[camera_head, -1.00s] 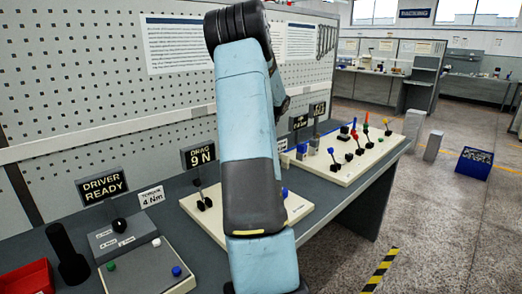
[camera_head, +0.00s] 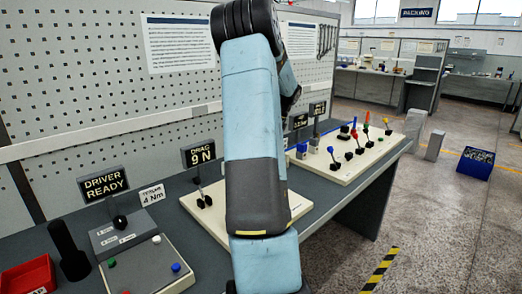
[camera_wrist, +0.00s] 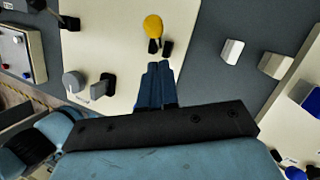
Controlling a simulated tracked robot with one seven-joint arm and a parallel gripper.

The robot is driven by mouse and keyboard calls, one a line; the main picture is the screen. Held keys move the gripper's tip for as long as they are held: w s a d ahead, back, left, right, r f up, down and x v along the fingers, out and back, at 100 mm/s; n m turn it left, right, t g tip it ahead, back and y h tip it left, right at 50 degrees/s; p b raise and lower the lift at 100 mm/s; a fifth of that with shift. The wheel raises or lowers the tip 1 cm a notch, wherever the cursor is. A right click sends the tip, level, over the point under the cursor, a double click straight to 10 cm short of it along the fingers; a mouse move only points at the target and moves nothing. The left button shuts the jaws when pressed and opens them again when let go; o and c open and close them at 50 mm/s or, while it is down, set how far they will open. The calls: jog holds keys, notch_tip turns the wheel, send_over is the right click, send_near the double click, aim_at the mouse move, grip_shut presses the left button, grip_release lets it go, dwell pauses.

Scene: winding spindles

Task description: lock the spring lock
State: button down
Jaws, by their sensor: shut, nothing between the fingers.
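My gripper (camera_wrist: 157,68) shows in the wrist view with its two blue fingers together and nothing between them. Just past the fingertips is a yellow knob (camera_wrist: 153,26) with black parts at its base, on a cream board (camera_wrist: 112,45); whether they touch is unclear. A grey round knob (camera_wrist: 74,82) and a black block (camera_wrist: 103,87) are on the same board, left of the fingers. I cannot tell which of these is the spring lock. In the head view my arm hides the gripper and much of this board (camera_head: 190,205).
The "DRAG 9 N" sign (camera_head: 199,155) stands behind the board. A second cream board (camera_head: 350,172) with coloured levers is at the right. A driver box (camera_head: 118,235), black cylinder (camera_head: 68,250) and red tray (camera_head: 28,277) are at the left. White blocks (camera_wrist: 232,51) show in the wrist view.

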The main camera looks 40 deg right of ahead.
jog(key=w+v, duration=0.1)
jog(key=v, duration=0.6)
jog(key=shift+s+d+r, duration=0.2)
jog(key=shift+r, duration=0.35)
jog(key=shift+a, duration=0.1)
jog(key=s+a+r+n, duration=0.1)
jog(key=a+r+n, duration=0.3)
jog(key=a, duration=0.5)
jog(key=s+a+r+n+h, duration=0.1)
jog(key=s+a+r+n, duration=0.1)
jog(key=a+n, duration=0.6)
jog(key=s+a+r+n, duration=0.1)
jog(key=a+r+n, duration=0.2)
jog(key=a, duration=0.8)
jog(key=s+a+f+n+t+h, duration=0.1)
jog(key=s+a+f+n, duration=0.1)
jog(key=s+a+n, duration=0.6)
jog(key=s+a+f+n+t+h, duration=0.1)
jog(key=s+a+f+n+t, duration=0.1)
jog(key=s+a+n, duration=0.6)
jog(key=a+n, duration=0.1)
jog(key=a, duration=0.1)
jog(key=shift+s+a+h, duration=0.2)
jog(key=shift+a+h, duration=0.1)
jog(key=c, duration=1.8)
grip_release()
